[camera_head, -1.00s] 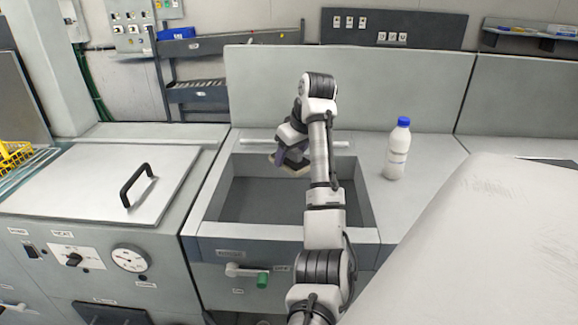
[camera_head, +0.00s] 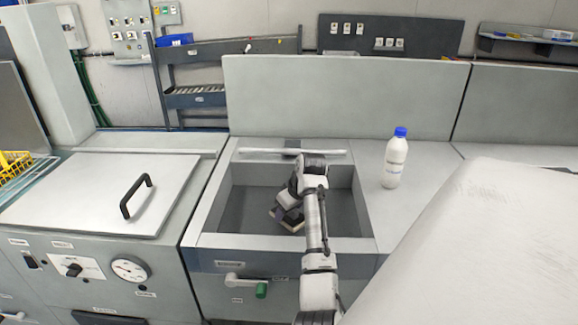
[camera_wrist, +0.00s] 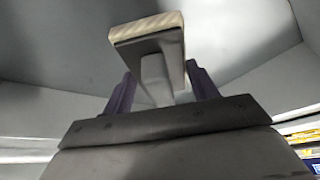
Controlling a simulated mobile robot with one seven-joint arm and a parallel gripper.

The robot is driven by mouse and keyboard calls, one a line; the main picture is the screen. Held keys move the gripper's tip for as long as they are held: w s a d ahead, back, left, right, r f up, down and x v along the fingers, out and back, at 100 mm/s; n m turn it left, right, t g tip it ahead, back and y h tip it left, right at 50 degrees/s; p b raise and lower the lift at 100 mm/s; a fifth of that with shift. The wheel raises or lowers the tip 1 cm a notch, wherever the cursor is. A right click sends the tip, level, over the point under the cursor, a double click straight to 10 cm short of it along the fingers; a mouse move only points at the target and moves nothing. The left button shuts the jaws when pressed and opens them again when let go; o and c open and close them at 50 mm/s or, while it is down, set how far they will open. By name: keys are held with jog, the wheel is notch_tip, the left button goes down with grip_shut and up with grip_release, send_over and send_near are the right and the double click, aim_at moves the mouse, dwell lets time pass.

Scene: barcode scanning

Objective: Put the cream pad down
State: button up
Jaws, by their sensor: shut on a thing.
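The cream pad (camera_wrist: 147,27) is at the end of a grey block with a handle, seen large in the wrist view. My gripper (camera_wrist: 160,85) is shut on the handle part, with a purple finger on each side. In the head view the pad (camera_head: 291,225) shows as a small piece under my gripper (camera_head: 290,210), which is down inside the grey sink-like basin (camera_head: 235,240). The pad looks tilted. My arm hides part of the basin, and I cannot tell whether the pad touches its floor.
A white bottle with a blue cap (camera_head: 396,160) stands on the counter right of the basin. A lidded unit with a black handle (camera_head: 137,196) is on the left. The basin's left floor is clear. A large pale surface (camera_head: 490,250) fills the lower right.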

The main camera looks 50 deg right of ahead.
aim_at(289, 220)
jog(key=shift+f+p, duration=0.3)
jog(key=shift+f, duration=1.55)
jog(key=shift+f, duration=0.15)
jog(key=o, duration=0.9)
jog(key=shift+o, duration=0.2)
jog(key=b+v, duration=0.2)
jog(key=v, duration=1)
jog(key=shift+w, duration=0.1)
